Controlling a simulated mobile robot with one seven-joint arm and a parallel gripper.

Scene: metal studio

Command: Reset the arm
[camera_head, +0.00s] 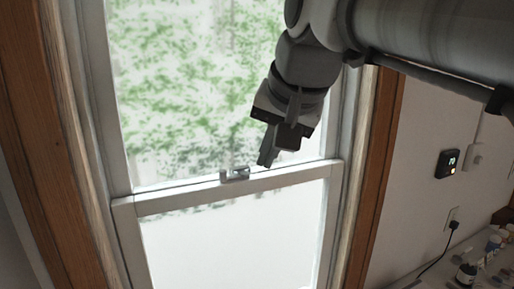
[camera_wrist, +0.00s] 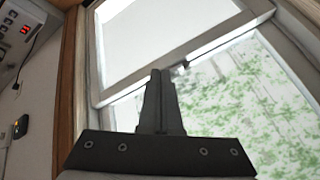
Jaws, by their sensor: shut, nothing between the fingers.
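My gripper (camera_head: 266,160) is in front of a sash window, in the right half of the glass, pointing down in the head view. Its fingers are together and empty; in the wrist view the gripper (camera_wrist: 157,74) also shows its fingers closed side by side. A small metal window latch (camera_head: 235,174) sits on the middle rail, just left of and below the fingertips in the head view. In the wrist view a small dark piece of the latch (camera_wrist: 184,65) shows right of the fingertips. I cannot tell the exact gap between them.
The window has a white frame (camera_head: 125,222) and brown wooden trim (camera_head: 384,165). To the right are a thermostat (camera_head: 447,161), a wall outlet with a plugged-in cord (camera_head: 452,222), and a counter with several small bottles (camera_head: 466,272).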

